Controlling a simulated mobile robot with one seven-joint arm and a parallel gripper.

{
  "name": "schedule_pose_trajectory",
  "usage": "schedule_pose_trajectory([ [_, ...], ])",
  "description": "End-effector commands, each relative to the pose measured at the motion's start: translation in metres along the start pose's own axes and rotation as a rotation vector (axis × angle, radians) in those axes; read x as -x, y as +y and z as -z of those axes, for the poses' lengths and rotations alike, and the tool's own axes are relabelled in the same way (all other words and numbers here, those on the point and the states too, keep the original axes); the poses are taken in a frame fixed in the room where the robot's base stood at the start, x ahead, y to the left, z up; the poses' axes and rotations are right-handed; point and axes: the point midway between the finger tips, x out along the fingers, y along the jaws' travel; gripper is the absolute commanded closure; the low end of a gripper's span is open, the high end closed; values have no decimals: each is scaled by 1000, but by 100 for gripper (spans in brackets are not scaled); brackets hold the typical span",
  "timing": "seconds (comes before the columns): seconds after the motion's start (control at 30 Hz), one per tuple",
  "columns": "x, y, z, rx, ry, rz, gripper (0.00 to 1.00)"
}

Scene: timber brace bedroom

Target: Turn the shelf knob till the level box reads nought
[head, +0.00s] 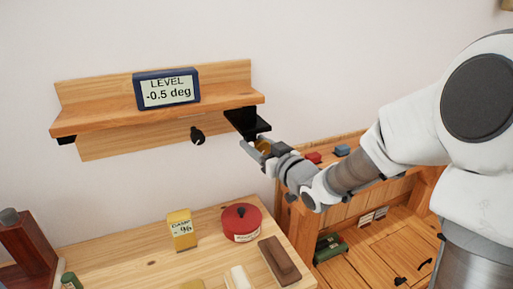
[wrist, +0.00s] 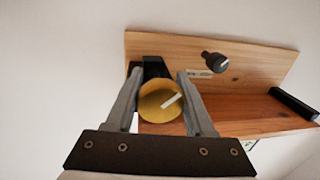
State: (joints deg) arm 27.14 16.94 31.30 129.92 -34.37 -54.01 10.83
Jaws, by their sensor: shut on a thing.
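The level box (head: 168,90) stands on the wooden shelf (head: 90,122) and reads -0.5 deg in the head view. My gripper (head: 256,149) is at the right end of the shelf, by a black bracket (head: 246,121). In the wrist view, my gripper (wrist: 160,82) has one finger on each side of a round brass knob (wrist: 155,103) with a white pointer mark, and is shut on it. The mark slants up to the right. A black knob (head: 198,135) sits on the board under the shelf, apart from my gripper; it also shows in the wrist view (wrist: 214,61).
Below, a wooden bench (head: 150,262) holds a yellow box (head: 181,230), a red round tin (head: 240,220), a brown block (head: 279,261) and other small items. A wooden cabinet (head: 330,215) stands under my arm at the right. The wall above the shelf is clear.

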Motion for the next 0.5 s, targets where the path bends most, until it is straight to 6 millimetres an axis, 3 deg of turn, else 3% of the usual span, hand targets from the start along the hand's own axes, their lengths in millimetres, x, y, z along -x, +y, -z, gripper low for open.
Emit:
schedule_pose_trajectory([
  [0.5, 0, -1, -6, 455, -61, -5, 100],
])
